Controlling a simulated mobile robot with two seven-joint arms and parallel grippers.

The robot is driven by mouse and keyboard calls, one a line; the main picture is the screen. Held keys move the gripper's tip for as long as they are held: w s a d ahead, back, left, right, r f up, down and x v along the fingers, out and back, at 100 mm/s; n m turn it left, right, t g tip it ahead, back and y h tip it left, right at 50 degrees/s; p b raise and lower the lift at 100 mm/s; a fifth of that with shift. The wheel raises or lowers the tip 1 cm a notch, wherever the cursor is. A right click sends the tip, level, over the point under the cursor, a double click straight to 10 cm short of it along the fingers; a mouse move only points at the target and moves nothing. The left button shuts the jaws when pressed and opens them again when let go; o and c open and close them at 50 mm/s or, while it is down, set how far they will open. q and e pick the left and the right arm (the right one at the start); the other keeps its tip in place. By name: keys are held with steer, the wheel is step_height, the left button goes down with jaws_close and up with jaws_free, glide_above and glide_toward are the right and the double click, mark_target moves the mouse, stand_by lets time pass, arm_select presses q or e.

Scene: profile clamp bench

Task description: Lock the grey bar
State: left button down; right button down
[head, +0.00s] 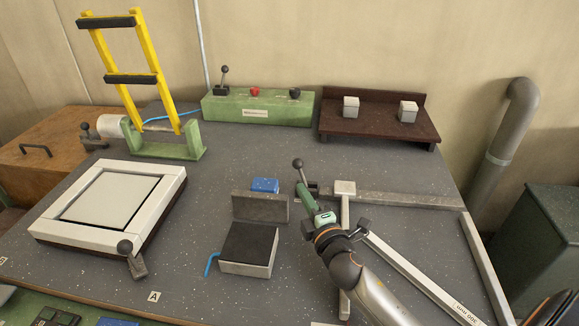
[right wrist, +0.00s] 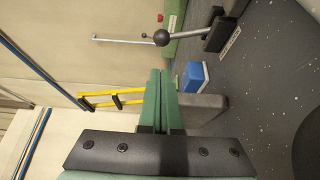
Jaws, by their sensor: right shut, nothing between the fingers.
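My right gripper (head: 303,190) reaches in from the lower right, its green fingers shut and empty. It is just below a black-ball lever (head: 298,164) at a small dark clamp block (head: 312,187). In the right wrist view the shut fingers (right wrist: 163,85) point toward the lever (right wrist: 162,38), with a visible gap in the picture. A light grey bar (head: 415,281) marked 300 mm runs diagonally, partly behind my arm. A darker grey rail (head: 410,200) runs right from near the clamp. I cannot tell how the clamp grips either. My left gripper is out of view.
A blue block (head: 265,185) stands behind a grey plate (head: 260,207), with a dark-topped block (head: 248,248) in front. A white framed panel (head: 110,205) with a ball lever lies left. A green control box (head: 258,108) and brown shelf (head: 370,118) stand at the back.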

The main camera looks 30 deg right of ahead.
mark_target(301, 174)
steer(key=shift+w, duration=0.1)
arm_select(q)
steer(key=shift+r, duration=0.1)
arm_select(e)
steer(key=w+d, duration=0.1)
steer(key=w, duration=0.8)
steer(key=shift+w+d, duration=0.35)
steer(key=shift+w, duration=0.05)
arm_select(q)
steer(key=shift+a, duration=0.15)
arm_select(e)
steer(key=shift+d, duration=0.15)
